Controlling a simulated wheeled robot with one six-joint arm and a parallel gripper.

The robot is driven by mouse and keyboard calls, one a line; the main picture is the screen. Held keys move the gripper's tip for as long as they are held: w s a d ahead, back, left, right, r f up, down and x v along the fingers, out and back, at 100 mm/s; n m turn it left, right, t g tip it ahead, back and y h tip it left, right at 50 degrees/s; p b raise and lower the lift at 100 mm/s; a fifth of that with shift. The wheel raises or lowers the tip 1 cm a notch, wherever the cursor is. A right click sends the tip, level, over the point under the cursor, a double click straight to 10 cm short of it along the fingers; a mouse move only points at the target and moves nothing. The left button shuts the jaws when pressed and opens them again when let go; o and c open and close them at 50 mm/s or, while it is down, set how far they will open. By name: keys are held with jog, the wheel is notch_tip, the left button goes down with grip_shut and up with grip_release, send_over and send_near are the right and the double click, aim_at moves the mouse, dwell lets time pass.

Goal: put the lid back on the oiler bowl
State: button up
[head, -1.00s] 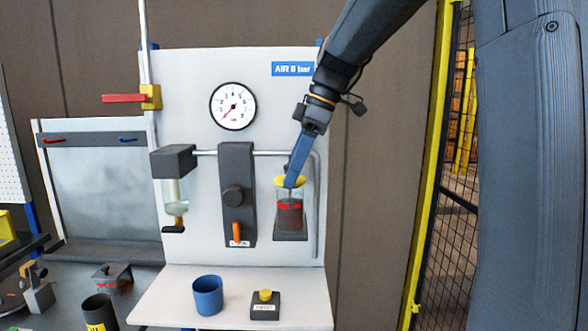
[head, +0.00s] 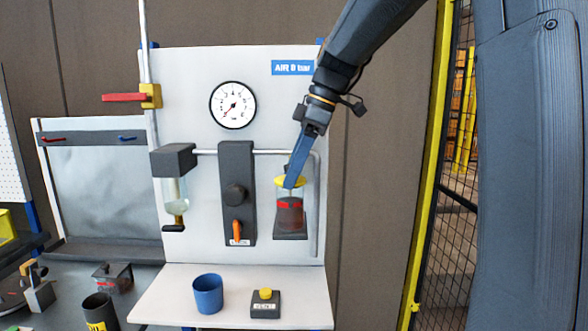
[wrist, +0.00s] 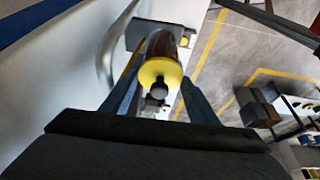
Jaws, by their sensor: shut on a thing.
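The oiler bowl (head: 290,214) is a clear cup with dark red liquid and a red band, standing on a dark bracket at the right of the panel. In the wrist view the lid (wrist: 160,73) is a yellow disc with a dark knob, in line with the bowl. My gripper (head: 290,184) reaches down from above and is shut on the lid; its fingers (wrist: 158,90) stand either side of the knob. Whether the lid is fully seated cannot be told.
A pressure gauge (head: 233,105), a dark centre block (head: 237,180) with an orange lever and a left-hand bowl (head: 176,197) are on the panel. A blue cup (head: 208,294) and a yellow-button box (head: 265,304) stand on the shelf (head: 165,300). A pipe runs close beside the oiler.

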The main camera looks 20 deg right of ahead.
dwell(0.3)
jog(key=o, duration=1.6)
jog(key=shift+r, duration=0.1)
jog(key=shift+r+p, duration=2.7)
jog(key=shift+r, duration=0.75)
grip_shut()
